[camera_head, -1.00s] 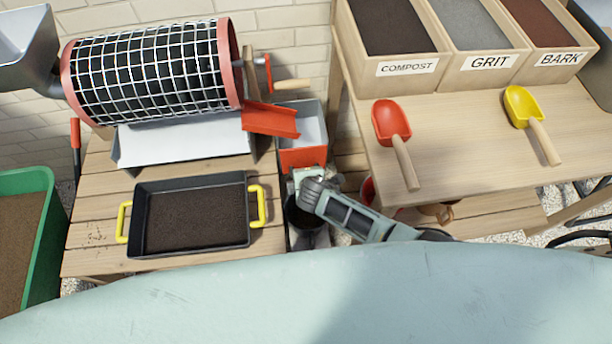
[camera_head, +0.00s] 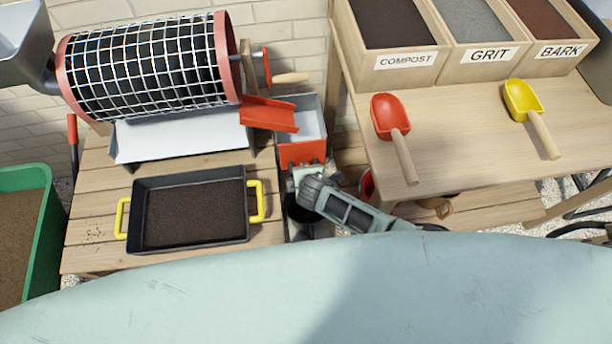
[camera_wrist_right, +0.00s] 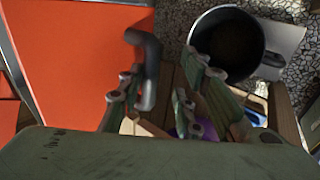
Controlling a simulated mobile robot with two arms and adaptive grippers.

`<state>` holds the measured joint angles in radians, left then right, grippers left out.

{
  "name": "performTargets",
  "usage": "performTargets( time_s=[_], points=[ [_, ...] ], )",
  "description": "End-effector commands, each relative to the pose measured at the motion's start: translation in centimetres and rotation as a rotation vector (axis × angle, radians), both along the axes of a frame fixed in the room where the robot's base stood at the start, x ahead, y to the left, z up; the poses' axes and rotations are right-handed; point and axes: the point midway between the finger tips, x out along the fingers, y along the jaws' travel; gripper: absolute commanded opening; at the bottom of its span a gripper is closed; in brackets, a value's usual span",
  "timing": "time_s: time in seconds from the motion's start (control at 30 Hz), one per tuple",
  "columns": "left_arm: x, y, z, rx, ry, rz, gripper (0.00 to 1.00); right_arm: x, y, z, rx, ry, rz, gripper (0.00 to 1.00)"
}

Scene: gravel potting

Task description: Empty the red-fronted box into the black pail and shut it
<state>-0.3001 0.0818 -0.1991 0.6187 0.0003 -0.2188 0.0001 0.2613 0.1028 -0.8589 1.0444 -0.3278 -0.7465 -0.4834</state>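The red-fronted box (camera_head: 301,152) stands beside the slatted table, below the red chute of the sieve drum. Its inside looks pale where visible. In the right wrist view its red front (camera_wrist_right: 75,60) fills the left side, with a grey bent handle (camera_wrist_right: 150,55) on it. The black pail (camera_head: 297,212) is below the box, partly hidden by my right gripper. It also shows at the upper right of the wrist view (camera_wrist_right: 228,45), dark inside. My right gripper (camera_wrist_right: 168,80) is open, its fingers near the handle, which appears between or beyond them. My left gripper is not in view.
A black tray (camera_head: 141,225) of soil with yellow handles sits on the slatted table. The sieve drum (camera_head: 150,65) stands behind it. On the right bench lie a red scoop (camera_head: 388,115) and a yellow scoop (camera_head: 522,98), before labelled bins. A green tub (camera_head: 42,235) stands at left.

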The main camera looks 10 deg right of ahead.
Motion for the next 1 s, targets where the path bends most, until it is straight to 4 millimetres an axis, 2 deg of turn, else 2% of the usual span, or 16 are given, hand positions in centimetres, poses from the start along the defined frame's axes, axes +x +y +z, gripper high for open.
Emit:
performTargets(
  time_s=[0.27, 0.7, 1.0],
  points=[
    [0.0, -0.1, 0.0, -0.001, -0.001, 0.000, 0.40, -1.6, 0.1, 2.1, 0.002, -0.002, 0.002, 0.32],
    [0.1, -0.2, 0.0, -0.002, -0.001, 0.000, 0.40, -5.8, 0.1, 7.6, 0.003, 0.001, 0.001, 0.32],
    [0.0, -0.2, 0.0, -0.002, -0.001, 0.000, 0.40, -7.1, 0.1, 9.4, -0.001, 0.002, 0.001, 0.32]
  ],
)
